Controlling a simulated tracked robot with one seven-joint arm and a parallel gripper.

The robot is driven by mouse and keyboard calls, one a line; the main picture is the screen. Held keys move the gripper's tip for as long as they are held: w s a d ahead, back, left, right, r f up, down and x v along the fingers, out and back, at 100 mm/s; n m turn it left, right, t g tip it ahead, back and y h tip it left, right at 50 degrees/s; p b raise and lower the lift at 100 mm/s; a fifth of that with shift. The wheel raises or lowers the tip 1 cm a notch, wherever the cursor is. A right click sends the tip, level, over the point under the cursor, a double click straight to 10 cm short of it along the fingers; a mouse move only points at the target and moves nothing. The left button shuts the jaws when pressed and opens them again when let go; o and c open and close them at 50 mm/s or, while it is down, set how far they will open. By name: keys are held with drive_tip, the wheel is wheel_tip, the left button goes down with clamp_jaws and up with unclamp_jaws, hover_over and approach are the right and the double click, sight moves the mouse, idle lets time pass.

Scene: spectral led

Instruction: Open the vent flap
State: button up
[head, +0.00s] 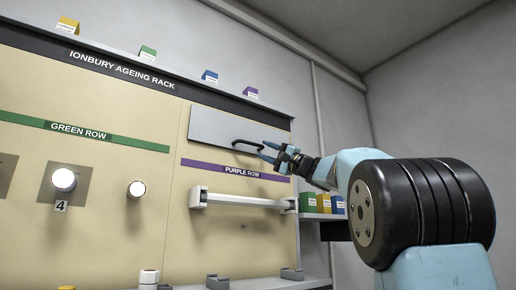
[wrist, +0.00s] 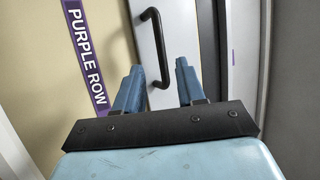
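The vent flap (head: 213,130) is a flat grey panel at the rack's upper right, above the purple row label. It looks closed, lying nearly flush with the rack face. Its black bar handle (head: 247,146) sits near the lower edge. My gripper (head: 267,151) is at the handle's right end, with its fingers pointing at the panel. In the wrist view the flap (wrist: 178,25) shows behind the handle (wrist: 163,50). The fingers (wrist: 158,72) are apart, and the handle's lower end appears between them. I cannot tell whether either finger touches it.
A white horizontal bar (head: 240,201) juts out below the purple row label (head: 234,169). Colored boxes (head: 322,203) stand on a shelf at right, under my arm. Grey brackets (head: 217,282) sit on the lower ledge. Small colored cards line the rack top.

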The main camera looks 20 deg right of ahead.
sight(253, 145)
drive_tip(key=shift+x, duration=2.5)
clamp_jaws()
drive_tip(key=shift+f, duration=0.1)
